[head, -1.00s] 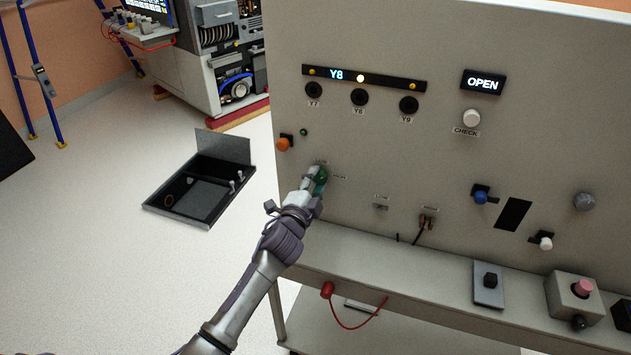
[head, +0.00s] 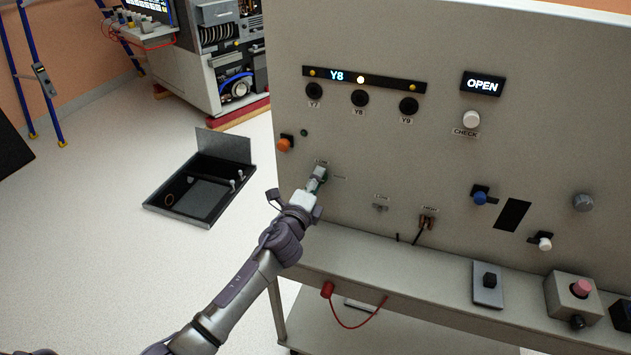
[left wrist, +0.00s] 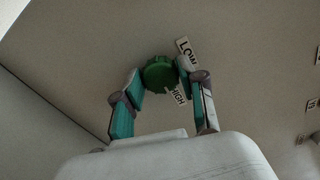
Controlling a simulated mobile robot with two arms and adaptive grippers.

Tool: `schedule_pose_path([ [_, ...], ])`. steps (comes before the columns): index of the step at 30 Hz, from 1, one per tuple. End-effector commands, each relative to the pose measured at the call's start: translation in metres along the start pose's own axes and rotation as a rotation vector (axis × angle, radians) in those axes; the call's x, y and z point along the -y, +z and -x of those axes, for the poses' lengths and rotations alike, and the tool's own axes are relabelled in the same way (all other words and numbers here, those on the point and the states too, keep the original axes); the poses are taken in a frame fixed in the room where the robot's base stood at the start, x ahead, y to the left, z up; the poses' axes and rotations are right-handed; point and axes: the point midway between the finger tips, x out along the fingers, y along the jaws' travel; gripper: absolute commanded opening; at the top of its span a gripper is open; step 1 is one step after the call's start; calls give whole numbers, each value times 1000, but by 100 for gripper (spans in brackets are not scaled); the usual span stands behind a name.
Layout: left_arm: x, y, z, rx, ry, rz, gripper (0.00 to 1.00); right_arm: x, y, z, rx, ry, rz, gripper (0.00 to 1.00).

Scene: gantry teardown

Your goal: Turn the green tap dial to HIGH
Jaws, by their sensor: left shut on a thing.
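The green tap dial (left wrist: 159,73) sits on the pale panel between the fingers of my left gripper (left wrist: 160,82). In the left wrist view one finger is on each side of it, shut on its rim. A LOW label (left wrist: 187,50) and a HIGH label (left wrist: 178,95) are beside the dial. The dial's pointer is too small to read surely. In the head view my left gripper (head: 317,178) reaches the panel and hides most of the dial. The LOW label (head: 321,162) shows just above it. My right gripper is not in view.
An orange knob (head: 284,145) is up and left of the dial. A shelf (head: 400,274) juts out below. An open black case (head: 202,190) lies on the floor at left.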

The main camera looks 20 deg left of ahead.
Motion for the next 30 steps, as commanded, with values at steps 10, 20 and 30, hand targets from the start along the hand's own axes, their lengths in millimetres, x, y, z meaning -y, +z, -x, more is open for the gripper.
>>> schedule_pose_path([
  [10, -2, -1, 0, -1, 2, -11, 6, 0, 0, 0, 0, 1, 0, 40],
  [20, -1, 0, 0, -1, 2, -9, 66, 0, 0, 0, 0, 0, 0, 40],
  [30, -2, 0, 10, -1, 2, -9, 66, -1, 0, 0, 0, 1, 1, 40],
])
